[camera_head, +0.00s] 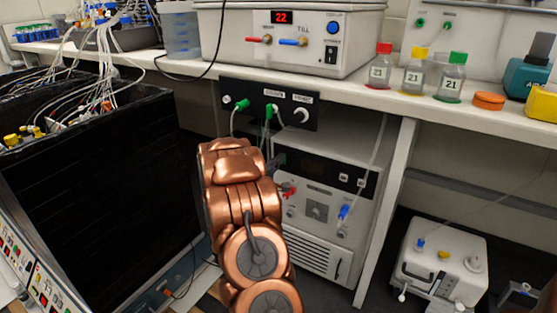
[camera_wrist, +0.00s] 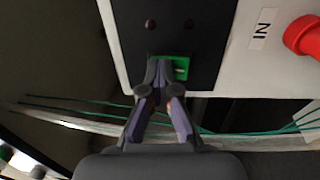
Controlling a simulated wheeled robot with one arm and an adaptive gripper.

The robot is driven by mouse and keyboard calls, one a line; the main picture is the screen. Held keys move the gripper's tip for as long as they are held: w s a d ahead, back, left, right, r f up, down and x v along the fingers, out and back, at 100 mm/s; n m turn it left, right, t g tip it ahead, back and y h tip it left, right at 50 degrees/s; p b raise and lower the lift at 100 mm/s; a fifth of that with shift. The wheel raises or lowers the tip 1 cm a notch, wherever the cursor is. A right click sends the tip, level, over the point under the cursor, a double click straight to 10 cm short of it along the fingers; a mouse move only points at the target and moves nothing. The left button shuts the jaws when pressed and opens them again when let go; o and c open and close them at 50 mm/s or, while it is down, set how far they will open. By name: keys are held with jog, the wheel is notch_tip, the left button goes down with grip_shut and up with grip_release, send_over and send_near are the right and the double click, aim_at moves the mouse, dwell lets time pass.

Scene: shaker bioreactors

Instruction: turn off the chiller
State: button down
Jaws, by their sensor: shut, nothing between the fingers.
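The chiller (camera_head: 312,255) is a pale box with a black upper panel, standing on the floor under the bench. In the wrist view, its black panel (camera_wrist: 200,35) carries a green rocker switch (camera_wrist: 182,67). My gripper (camera_wrist: 160,64) is shut and empty, its fingertips at the switch's left part and covering some of it. I cannot tell whether they touch it. In the head view my copper arm hides the chiller's left side and most of my gripper.
A red fitting (camera_wrist: 305,37) beside an "IN" label sticks out right of the switch. Green-plugged tubes hang from a black panel (camera_head: 268,102) above. A large black box (camera_head: 90,200) stands left. Another white unit (camera_head: 440,262) stands on the floor right.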

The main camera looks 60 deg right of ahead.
jog(key=shift+a+r, duration=0.1)
jog(key=a+r+p, duration=0.1)
jog(key=a+p, duration=0.5)
jog(key=a, duration=0.7)
jog(key=shift+s+a+r, duration=0.3)
jog(key=shift+a, duration=0.05)
